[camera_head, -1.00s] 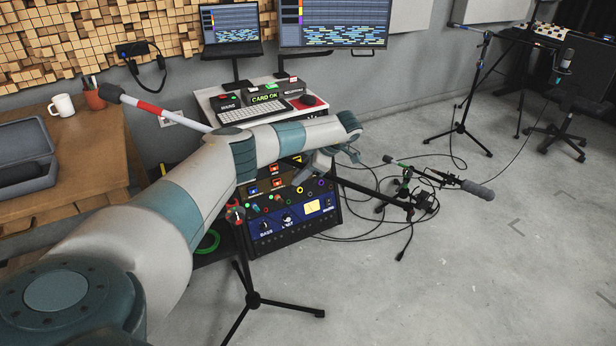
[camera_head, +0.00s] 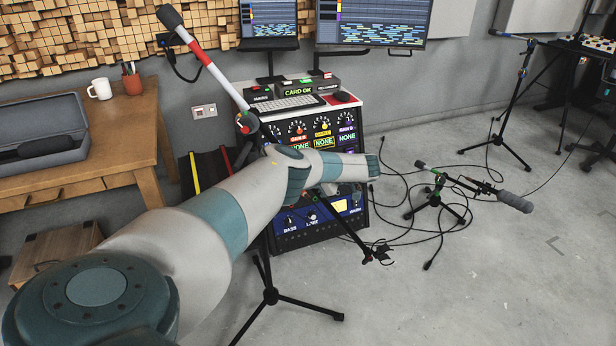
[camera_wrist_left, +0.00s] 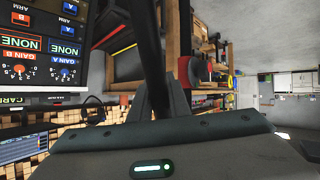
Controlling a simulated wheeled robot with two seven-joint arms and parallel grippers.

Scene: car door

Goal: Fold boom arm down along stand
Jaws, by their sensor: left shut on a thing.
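The boom arm (camera_head: 206,65) slants steeply in the head view. Its dark grey end (camera_head: 170,18) is at upper left, with a red and white section below it. Its thin black part (camera_head: 348,228) comes out below my arm and points down to the lower right, its tip above the floor. A red knob (camera_head: 248,122) is at the joint. The black tripod stand (camera_head: 270,295) is upright, its upper part hidden by my arm. In the wrist view my left gripper (camera_wrist_left: 158,95) is shut on the black boom bar (camera_wrist_left: 150,50); my arm hides most of the gripper in the head view.
A rack of audio gear (camera_head: 318,135) stands right behind the boom. A wooden desk (camera_head: 135,110) is at left. A small microphone stand (camera_head: 438,200) and loose cables lie to the right. The floor at lower right is clear.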

